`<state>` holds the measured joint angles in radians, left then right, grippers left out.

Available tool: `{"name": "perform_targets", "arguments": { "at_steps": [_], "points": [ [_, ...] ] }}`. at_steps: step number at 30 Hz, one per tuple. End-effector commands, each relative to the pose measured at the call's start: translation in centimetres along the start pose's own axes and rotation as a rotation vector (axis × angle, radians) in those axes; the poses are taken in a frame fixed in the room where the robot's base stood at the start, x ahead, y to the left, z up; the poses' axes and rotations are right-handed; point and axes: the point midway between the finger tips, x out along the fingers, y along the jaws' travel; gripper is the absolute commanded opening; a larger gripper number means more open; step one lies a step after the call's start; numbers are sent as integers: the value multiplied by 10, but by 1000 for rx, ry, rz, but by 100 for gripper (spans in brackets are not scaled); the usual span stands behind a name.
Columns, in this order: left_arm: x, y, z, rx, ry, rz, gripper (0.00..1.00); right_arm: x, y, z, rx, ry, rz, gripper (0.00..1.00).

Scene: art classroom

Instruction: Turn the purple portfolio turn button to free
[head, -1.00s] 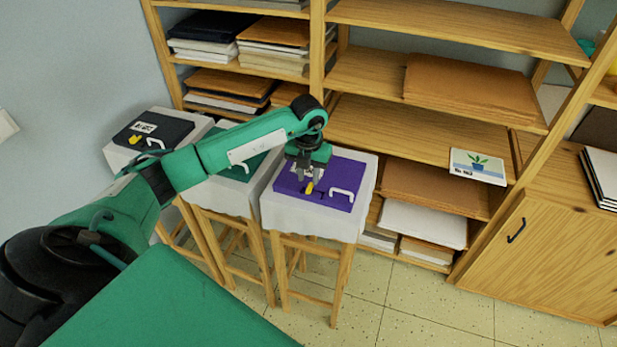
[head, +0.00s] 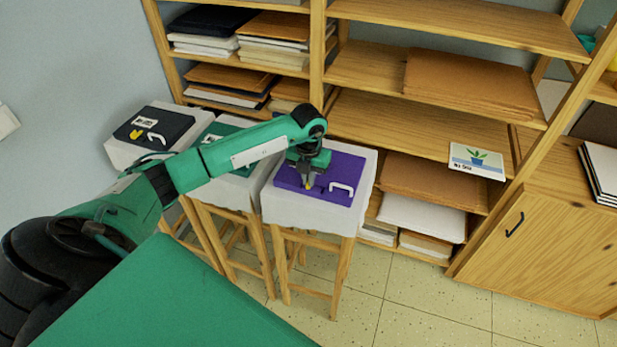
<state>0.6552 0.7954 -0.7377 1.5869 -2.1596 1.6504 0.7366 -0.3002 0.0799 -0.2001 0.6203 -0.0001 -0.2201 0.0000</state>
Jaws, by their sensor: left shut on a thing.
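The purple portfolio (head: 347,169) lies flat on a cloth-covered stool, with a white handle (head: 341,188) near its front right. Its small yellow turn button (head: 309,186) shows only in part beneath my left gripper (head: 307,183). My left gripper points down over the portfolio and is shut on the turn button. The fingers hide most of the button, so its exact angle cannot be told. My right gripper is not in view.
A green portfolio (head: 245,170) and a black portfolio (head: 152,126) lie on stools to the left, the green one partly behind my arm. Wooden shelves (head: 400,120) with boards and papers stand close behind. The tiled floor (head: 400,305) at the front right is clear.

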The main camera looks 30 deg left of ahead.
Motion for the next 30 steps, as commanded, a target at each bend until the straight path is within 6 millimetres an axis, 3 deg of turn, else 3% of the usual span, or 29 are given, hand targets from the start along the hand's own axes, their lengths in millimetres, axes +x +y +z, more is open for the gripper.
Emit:
{"name": "perform_targets", "arguments": {
  "at_steps": [11, 30],
  "points": [
    [4, 0, 1, 150, -4, 0, 0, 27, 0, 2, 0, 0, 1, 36],
    [4, 0, 1, 742, -5, 1, 0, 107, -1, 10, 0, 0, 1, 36]
  ]
}}
